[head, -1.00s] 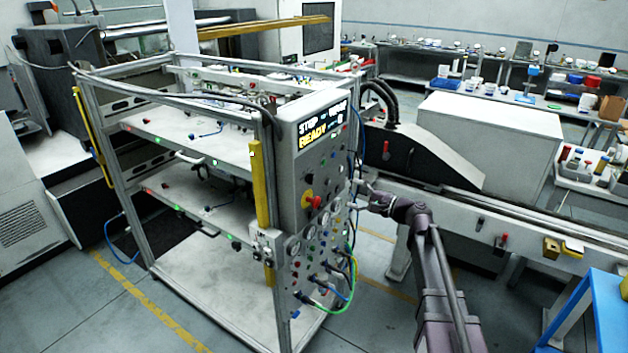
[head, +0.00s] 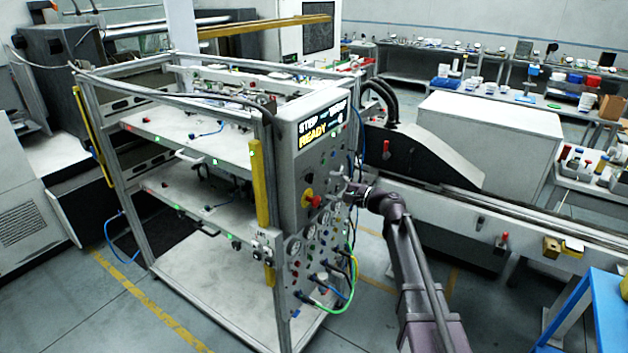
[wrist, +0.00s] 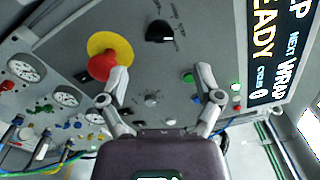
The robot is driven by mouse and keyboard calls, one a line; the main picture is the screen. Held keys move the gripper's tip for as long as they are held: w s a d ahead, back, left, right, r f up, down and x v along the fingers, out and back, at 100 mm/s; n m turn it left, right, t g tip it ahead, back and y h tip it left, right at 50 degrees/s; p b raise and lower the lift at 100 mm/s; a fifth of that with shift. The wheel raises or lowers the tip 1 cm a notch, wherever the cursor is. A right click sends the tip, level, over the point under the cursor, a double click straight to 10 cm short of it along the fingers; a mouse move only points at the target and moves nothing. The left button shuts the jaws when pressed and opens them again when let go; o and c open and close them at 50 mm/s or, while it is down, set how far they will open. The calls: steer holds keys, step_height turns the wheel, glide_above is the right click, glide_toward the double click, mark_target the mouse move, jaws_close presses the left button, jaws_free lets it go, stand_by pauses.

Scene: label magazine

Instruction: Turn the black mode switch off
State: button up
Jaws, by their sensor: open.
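A black rotary switch (wrist: 160,32) with a pale pointer mark sits on the grey control panel (wrist: 215,40), near the top of the wrist view. It is the likely mode switch; its label is too small to read.
A red emergency stop on a yellow disc (wrist: 104,58) is close to my left finger. A green button (wrist: 188,77) is near the right finger. The lit display (wrist: 275,50) reads READY. Gauges (wrist: 62,95) and coloured hoses (head: 335,290) are lower on the machine.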

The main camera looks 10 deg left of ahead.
mark_target(310, 178)
steer(key=x, duration=0.6)
steer(key=shift+a, duration=0.25)
steer(key=c, duration=1.1)
